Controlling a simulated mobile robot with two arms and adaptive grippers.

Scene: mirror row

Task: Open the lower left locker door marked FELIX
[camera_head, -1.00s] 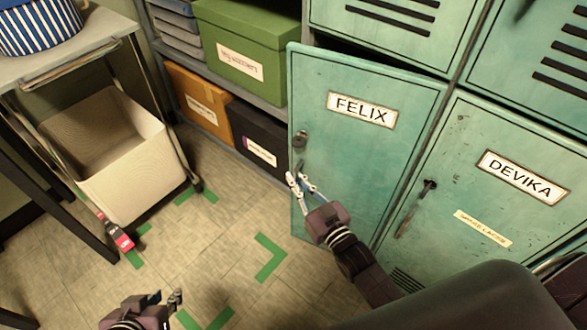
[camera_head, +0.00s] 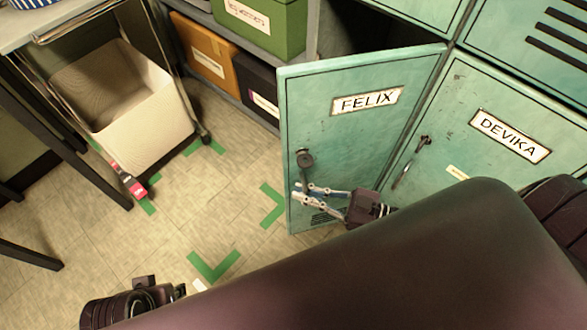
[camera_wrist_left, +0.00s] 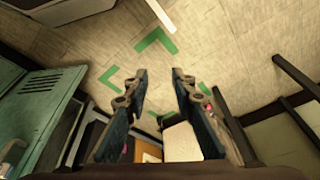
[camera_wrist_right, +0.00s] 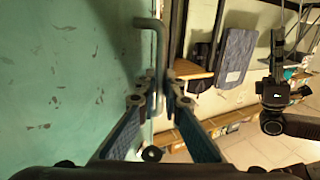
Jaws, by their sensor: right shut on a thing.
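The teal FELIX door (camera_head: 350,135) stands ajar, swung out from the lower locker row, with a dark gap along its top and right side. Its name plate (camera_head: 367,101) reads FELIX. A bent grey lever handle (camera_wrist_right: 150,45) stands off the door face in the right wrist view. My right gripper (camera_head: 305,193) is shut on this handle, below the round lock (camera_head: 304,158); the fingers partly hide it. My left gripper (camera_head: 166,288) is open and empty, low over the floor and away from the door; its parted fingers show in the left wrist view (camera_wrist_left: 157,78).
The closed DEVIKA door (camera_head: 480,150) is to the right. Shelves with a green box (camera_head: 265,28) and an orange box (camera_head: 205,50) stand behind. A cream bin (camera_head: 140,110) is at left. Floor with green corner marks (camera_head: 215,268) is clear before the door. My arm covers the lower right.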

